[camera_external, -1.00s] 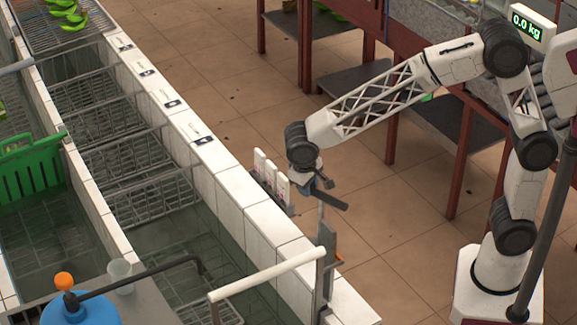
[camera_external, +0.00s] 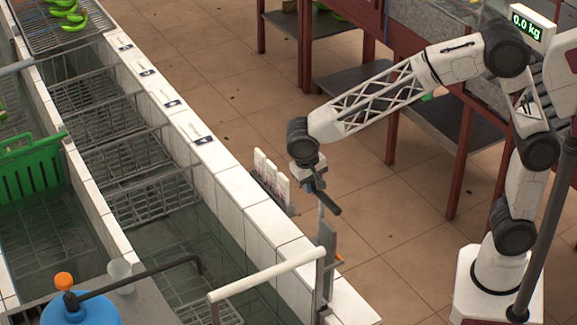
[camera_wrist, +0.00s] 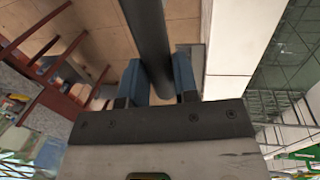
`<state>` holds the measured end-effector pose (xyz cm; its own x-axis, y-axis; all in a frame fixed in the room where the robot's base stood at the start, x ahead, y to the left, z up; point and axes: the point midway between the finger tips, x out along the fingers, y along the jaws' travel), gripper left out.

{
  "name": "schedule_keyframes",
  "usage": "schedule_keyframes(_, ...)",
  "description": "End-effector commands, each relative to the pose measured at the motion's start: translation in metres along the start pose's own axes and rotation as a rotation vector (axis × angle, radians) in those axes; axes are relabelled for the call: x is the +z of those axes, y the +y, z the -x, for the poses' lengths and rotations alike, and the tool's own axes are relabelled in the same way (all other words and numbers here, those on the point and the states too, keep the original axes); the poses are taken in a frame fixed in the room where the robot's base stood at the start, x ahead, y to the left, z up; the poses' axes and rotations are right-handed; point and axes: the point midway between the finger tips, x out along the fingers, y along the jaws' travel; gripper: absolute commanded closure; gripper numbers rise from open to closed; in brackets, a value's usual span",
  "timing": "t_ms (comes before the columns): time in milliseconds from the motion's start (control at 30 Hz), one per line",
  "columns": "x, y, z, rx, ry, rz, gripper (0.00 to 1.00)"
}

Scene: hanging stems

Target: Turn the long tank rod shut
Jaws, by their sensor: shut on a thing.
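The long tank rod has a dark bar handle (camera_external: 328,202) on top of a thin upright stem (camera_external: 320,222) at the tank wall's near end. My gripper (camera_external: 312,185) is shut on the handle's far end, above the floor just outside the wall. In the wrist view, the dark handle (camera_wrist: 148,30) runs between the two blue fingers of my gripper (camera_wrist: 159,72). The handle slants down to the right in the external view. The finger contact is partly hidden there, and the rod's lower end is hidden behind a metal bracket (camera_external: 327,240).
The white tiled tank wall (camera_external: 235,190) runs along the left, with wire racks (camera_external: 140,165) in the water. Several white upright tags (camera_external: 270,175) stand by the wall close to my gripper. A pale rail (camera_external: 265,275) is in front.

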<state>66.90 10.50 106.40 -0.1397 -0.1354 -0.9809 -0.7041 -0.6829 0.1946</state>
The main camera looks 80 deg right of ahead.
Motion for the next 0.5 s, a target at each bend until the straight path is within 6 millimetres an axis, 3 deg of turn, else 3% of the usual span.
schedule_keyframes(67, -0.0004, 0.0009, 0.0004, 0.001, 0.000, -0.002, 1.00)
schedule_keyframes(100, -0.0005, 0.0009, 0.0004, 0.001, 0.000, -0.002, 0.66)
schedule_keyframes(200, -0.0004, 0.0008, 0.0002, 0.001, 0.000, -0.001, 0.51)
schedule_keyframes(500, -0.0002, 0.0005, 0.0003, 0.001, 0.000, 0.000, 0.48)
